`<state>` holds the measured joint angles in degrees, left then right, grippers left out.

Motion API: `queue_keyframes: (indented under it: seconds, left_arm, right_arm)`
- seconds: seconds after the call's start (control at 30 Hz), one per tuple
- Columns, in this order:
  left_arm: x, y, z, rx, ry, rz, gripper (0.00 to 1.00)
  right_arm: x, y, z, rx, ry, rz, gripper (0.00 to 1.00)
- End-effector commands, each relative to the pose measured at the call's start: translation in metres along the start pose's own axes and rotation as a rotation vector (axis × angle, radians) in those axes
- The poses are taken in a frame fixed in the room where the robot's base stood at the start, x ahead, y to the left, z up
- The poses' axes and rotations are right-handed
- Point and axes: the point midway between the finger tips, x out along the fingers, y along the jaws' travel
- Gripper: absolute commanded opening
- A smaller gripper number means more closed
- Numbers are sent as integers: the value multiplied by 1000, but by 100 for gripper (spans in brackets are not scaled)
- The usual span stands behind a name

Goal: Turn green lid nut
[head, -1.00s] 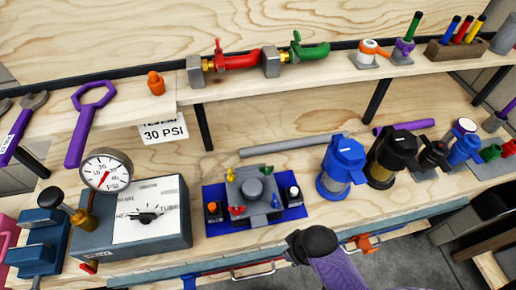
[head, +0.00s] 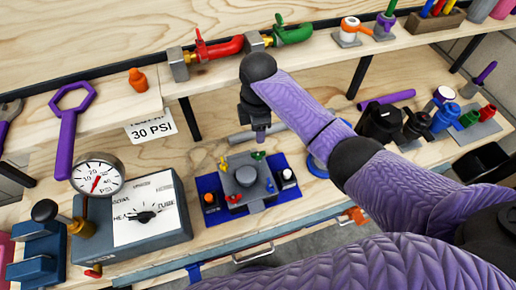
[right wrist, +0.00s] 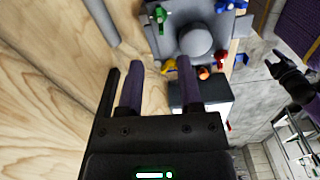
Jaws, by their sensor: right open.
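The green lid nut (head: 258,155) is a small winged nut at the far edge of the grey lid (head: 238,196); it also shows in the right wrist view (right wrist: 160,14). Yellow (head: 223,163), red (head: 234,198) and blue (head: 270,185) nuts sit around the same lid. My right gripper (head: 260,137) points down above the green nut's side of the lid, apart from it. In the right wrist view its two fingers (right wrist: 157,80) are spread with nothing between them. What looks like my left gripper (right wrist: 288,76) is at the right of that view, its jaws unclear.
The lid's housing stands on a blue mat (head: 207,186) between a gauge box (head: 172,238) and blue and black canisters (head: 380,122). A grey rod (head: 240,137) lies behind it. A shelf with red and green valves (head: 292,34) overhangs at the back.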

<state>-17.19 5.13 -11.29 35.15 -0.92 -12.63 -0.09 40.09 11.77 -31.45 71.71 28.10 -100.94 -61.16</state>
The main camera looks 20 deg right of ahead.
Motion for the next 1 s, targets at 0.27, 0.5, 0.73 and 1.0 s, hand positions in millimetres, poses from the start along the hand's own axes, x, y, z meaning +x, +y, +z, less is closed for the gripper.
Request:
queue_keyframes:
  seconds: [0.27, 0.5, 0.73, 1.0]
  left_arm:
    - [28, 1, 3, 1, -3, 2, 59]
    - [40, 2, 4, 1, -6, 2, 59]
    - [39, 1, 5, 1, -6, 1, 59]
    - [39, -1, 5, 2, -8, -2, 59]
  right_arm:
    - [67, -1, 0, -3, -1, -5, 46]
    - [97, 0, 0, -1, -1, -1, 46]
    - [97, 0, 0, -2, -1, 1, 46]
    - [97, 0, 0, -1, 0, 1, 0]
